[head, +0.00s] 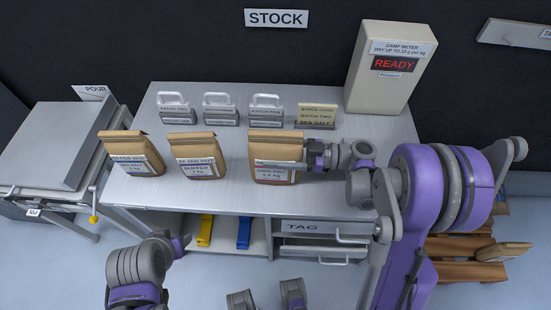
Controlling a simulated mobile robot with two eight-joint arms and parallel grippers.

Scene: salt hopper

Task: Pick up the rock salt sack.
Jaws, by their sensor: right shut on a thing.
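Three brown paper sacks stand in a row on the steel bench (222,197). My right gripper (285,163) reaches in from the right and is shut on the right-hand sack (275,145), across its upper label. That sack is upright; its label is partly covered and I cannot read the salt's name. I cannot tell whether its base touches the bench. The middle sack (192,148) and the left sack (130,147) have small labels I cannot read surely.
Several handled tag blocks (220,107) and a stock-card stand (316,116) line the bench's back. A damp meter (390,65) reading READY stands at the back right. A TAG drawer (320,228) is under the bench. A pour station (60,145) is at left, a wooden pallet (465,272) at lower right.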

